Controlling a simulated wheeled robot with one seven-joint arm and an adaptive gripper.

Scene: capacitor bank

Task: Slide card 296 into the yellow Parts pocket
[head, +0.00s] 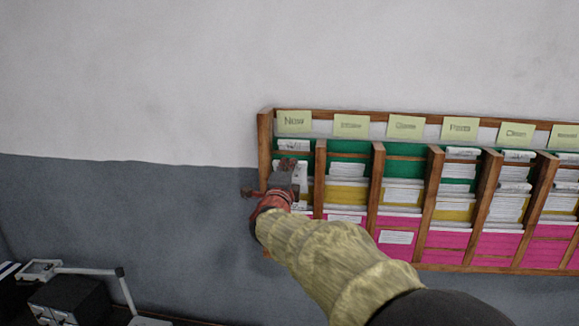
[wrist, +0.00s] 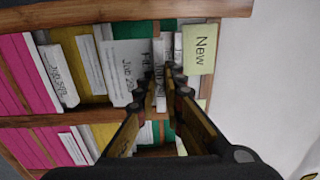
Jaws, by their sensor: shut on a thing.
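My gripper (head: 287,170) is at the leftmost column of a wooden card rack, under the label New (head: 294,121). In the wrist view my gripper (wrist: 166,86) has its fingers close together on a thin white card (wrist: 160,52) at the green pocket of that column. The held card is seen edge-on and its number cannot be read. A larger white card marked Job 29-something (wrist: 121,68) stands just left of the fingers. Yellow pockets (head: 347,195) run along the middle row. The Parts label cannot be read with certainty; the fourth label (head: 460,128) may be it.
The rack's wooden frame (head: 265,140) and upright dividers (head: 375,185) stand between columns. Many pockets hold white cards. Magenta pockets (head: 443,240) form the bottom row. The wall is bare left of the rack. A black box (head: 75,297) sits low at left.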

